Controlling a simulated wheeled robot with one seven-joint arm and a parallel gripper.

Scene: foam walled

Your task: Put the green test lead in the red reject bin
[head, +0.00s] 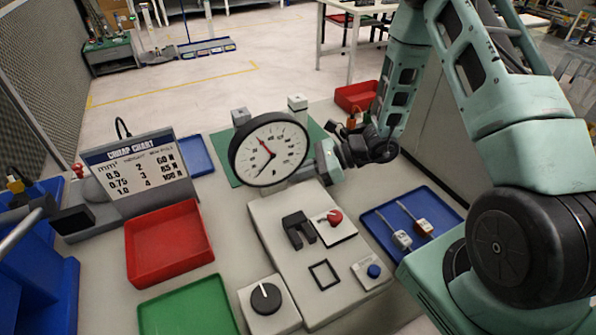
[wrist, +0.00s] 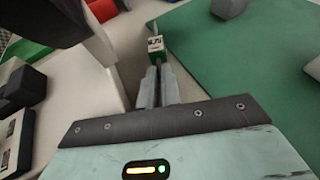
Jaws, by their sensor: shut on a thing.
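My gripper (wrist: 157,75) is shut on a small tagged piece with a white label and green side, which looks like the green test lead (wrist: 156,45). A thin grey stem rises from its far end. In the head view, my gripper (head: 322,165) is just right of the round dial; the held piece cannot be made out there. A red open bin (head: 168,245) sits left of the grey fixture. Another, smaller red bin (head: 357,96) stands at the back right, behind my gripper. I cannot tell which is the reject bin.
A large dial gauge (head: 270,150) stands over a green mat (head: 229,153). A grey fixture (head: 310,235) fills the middle. A blue tray (head: 445,206) holds two other leads. A green tray (head: 187,308) and a crimp chart (head: 135,170) are at left.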

